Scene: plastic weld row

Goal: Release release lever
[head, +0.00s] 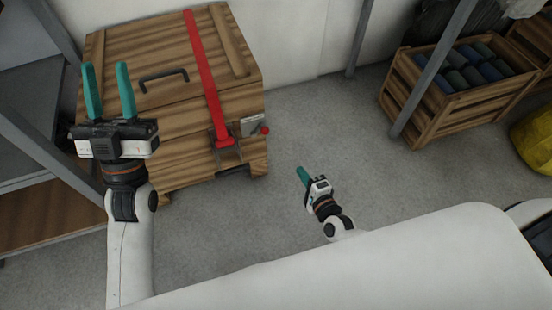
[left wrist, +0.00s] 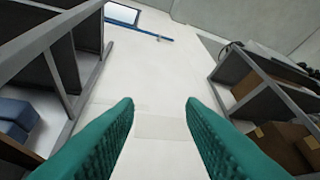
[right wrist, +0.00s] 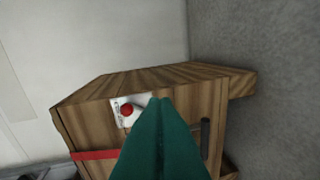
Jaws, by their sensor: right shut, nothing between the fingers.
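A wooden crate (head: 170,115) stands at the left in the head view, with a red strap (head: 203,70) running over its lid and down the front. At the strap's lower end is a metal buckle (head: 226,142). Beside it are a light plate (head: 250,124) and a red knob (head: 265,130), perhaps the release lever. The right wrist view also shows the red knob (right wrist: 127,110), just left of my fingertips. My right gripper (head: 302,175) is shut and empty, apart from the crate at its right. My left gripper (head: 105,80) is open and empty, raised over the crate's left side.
A slatted crate (head: 411,100) with several dark rolls stands at the upper right, near a grey post (head: 434,65). A yellow bag (head: 535,140) lies at the right edge. Shelving (head: 40,180) flanks the left. Grey floor (head: 325,120) between the crates is clear.

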